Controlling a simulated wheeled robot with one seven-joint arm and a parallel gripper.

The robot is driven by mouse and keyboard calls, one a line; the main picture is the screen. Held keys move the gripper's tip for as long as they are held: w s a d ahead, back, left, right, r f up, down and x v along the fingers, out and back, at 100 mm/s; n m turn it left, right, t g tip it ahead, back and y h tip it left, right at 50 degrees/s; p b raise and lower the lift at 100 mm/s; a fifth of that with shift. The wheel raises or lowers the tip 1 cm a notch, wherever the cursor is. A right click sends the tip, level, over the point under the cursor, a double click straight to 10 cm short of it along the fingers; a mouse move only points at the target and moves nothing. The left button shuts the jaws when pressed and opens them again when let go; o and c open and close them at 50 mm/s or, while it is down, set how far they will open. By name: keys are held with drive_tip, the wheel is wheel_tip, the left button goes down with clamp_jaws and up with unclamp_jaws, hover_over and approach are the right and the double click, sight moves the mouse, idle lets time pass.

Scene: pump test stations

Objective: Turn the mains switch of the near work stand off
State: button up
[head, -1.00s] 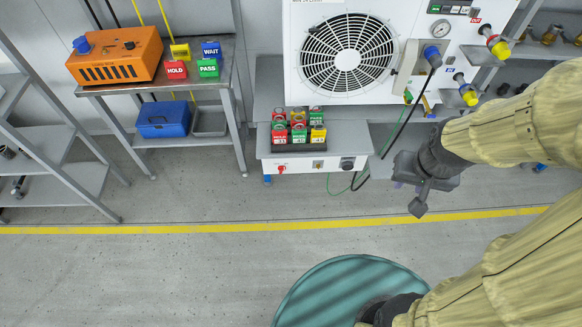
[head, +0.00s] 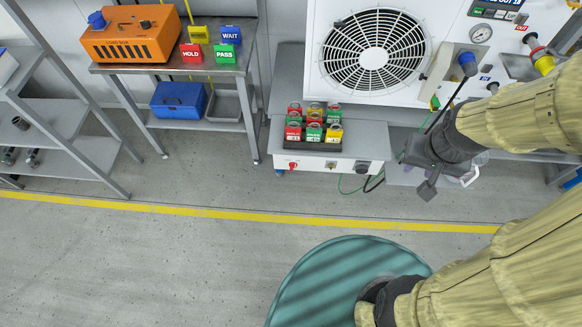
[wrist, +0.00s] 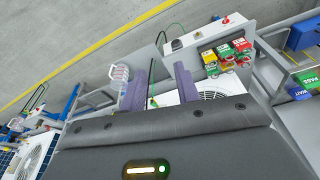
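The near work stand (head: 376,140) is a grey bench under a white unit with a large fan. Its white front panel (head: 312,167) carries a red switch (head: 293,165) at the left, a small yellow-backed control (head: 331,166) and a dark round socket (head: 361,168). Which of these is the mains switch is not labelled legibly; the red one looks most like it. In the wrist view the red switch (wrist: 226,19) shows at the panel's far end. My gripper (head: 430,187) hangs right of the panel, apart from it. Its purple fingers (wrist: 160,88) are spread and empty.
A rack of red, green and yellow tags (head: 313,128) stands on the bench above the panel. Cables hang between the bench and my gripper. A side table (head: 240,75) with an orange test box (head: 135,35) is at the left. The floor in front is clear.

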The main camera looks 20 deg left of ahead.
drive_tip(key=shift+s, duration=0.1)
drive_tip(key=w+a+f+m+t+b, duration=0.1)
drive_tip(key=w+a+f+t+b, duration=0.15)
drive_tip(key=a+f+b, duration=0.6)
drive_tip(key=w+a+f+m+t+y+b, duration=0.1)
drive_tip(key=w+a+f+t+b, duration=0.2)
drive_tip(key=f+b, duration=1.05)
drive_tip(key=w+a+f+m+t+b, duration=0.15)
drive_tip(key=w+a+f+b, duration=0.4)
drive_tip(key=f, duration=0.85)
drive_tip(key=s+a+f+t+y+b, duration=0.1)
drive_tip(key=a+f+b, duration=0.3)
drive_tip(key=b, duration=0.5)
drive_tip(key=s+a+f+t+y+b, duration=0.1)
drive_tip(key=s+a+f+t+b, duration=0.3)
drive_tip(key=f+b, duration=0.5)
drive_tip(key=s+a+f+t+y+b, duration=0.1)
drive_tip(key=s+a+f+t+b, duration=0.1)
drive_tip(key=f+b, duration=0.5)
drive_tip(key=shift+s+a+f+t+b, duration=0.2)
drive_tip(key=shift+a+t+b, duration=0.3)
drive_tip(key=shift+a+b, duration=0.6)
drive_tip(key=shift+a, duration=0.1)
